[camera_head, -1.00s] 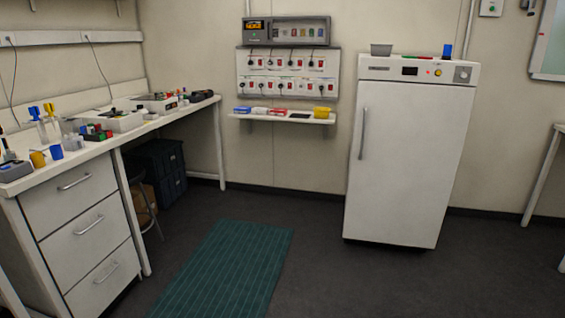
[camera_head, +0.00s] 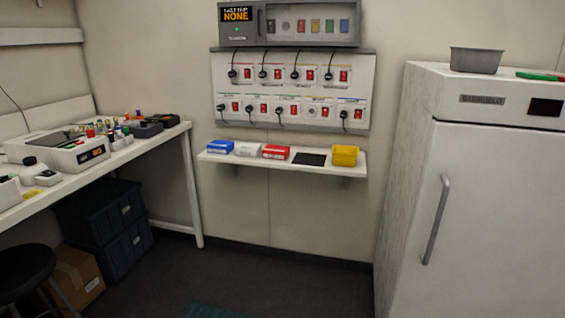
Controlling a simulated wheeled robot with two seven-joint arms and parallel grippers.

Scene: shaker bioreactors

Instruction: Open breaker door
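The breaker box (camera_head: 289,24) is a grey unit on the wall at the top centre of the head view. Its door (camera_head: 311,25) is a clear-looking panel in a grey frame, and it appears closed. Several coloured breakers show behind it. A dark handle (camera_head: 261,22) stands at the door's left edge. To the left of the door, a dark display (camera_head: 237,15) reads "NONE" in orange. Neither of my grippers shows in the view.
Below the box is a panel of sockets, red switches and black plugs (camera_head: 291,90). A narrow shelf (camera_head: 215,158) holds small boxes and a yellow bin. A white fridge (camera_head: 490,200) stands right, a bench (camera_head: 160,133) left.

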